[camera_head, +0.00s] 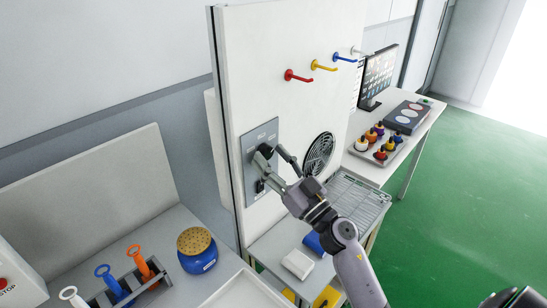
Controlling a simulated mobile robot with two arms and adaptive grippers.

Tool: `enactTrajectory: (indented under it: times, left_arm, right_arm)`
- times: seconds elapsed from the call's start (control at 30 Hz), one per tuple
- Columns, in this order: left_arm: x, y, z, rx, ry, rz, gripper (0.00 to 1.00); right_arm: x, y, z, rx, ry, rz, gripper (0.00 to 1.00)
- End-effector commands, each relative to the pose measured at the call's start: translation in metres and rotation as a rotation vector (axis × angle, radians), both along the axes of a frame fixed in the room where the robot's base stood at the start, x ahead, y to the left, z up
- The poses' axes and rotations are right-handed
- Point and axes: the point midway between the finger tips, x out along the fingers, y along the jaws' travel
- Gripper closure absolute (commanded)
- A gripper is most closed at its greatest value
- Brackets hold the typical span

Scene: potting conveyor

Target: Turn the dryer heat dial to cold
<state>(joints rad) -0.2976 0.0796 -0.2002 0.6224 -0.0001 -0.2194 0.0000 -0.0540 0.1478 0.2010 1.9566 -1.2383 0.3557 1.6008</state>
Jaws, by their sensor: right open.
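The dryer is a tall white panel (290,40) with a grey control plate (249,151) on its left part. A black dial (265,150) sits on the upper half of this plate, below small lettering too small to read. My right gripper (272,167) is open at the plate, with one finger to the right of the dial and the other lower down. The fingers partly cover the plate, and I cannot tell whether they touch the dial. The dial's setting is not readable. A small dark switch (260,187) shows lower on the plate.
A round black fan grille (318,153) and a wire rack (358,196) are right of the plate. Coloured hooks (298,77) stick out above. A blue pot with a perforated lid (197,250) and a tool holder (135,290) stand at lower left. Green floor is free at right.

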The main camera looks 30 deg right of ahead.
Motion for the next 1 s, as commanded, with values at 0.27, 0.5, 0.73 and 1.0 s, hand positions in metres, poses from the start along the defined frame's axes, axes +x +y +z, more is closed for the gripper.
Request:
enactTrajectory:
  times: [0.27,0.5,0.73,1.0]
  left_arm:
    - [-0.0051,0.0008,-0.0007,0.002,0.008,0.001,1.00]
    - [-0.0050,0.0010,-0.0006,0.002,0.008,0.001,1.00]
    - [-0.0048,0.0009,-0.0006,0.002,0.008,0.001,1.00]
    - [-0.0043,0.0008,-0.0008,0.001,0.007,0.001,1.00]
  right_arm:
    - [-0.0003,-0.0002,-0.0003,0.000,0.000,0.000,0.58]
    - [-0.0004,-0.0002,-0.0002,-0.001,0.000,0.000,0.74]
    - [-0.0005,-0.0003,-0.0001,-0.001,0.000,0.000,0.90]
    - [-0.0005,-0.0005,-0.0004,-0.006,-0.002,0.000,0.98]
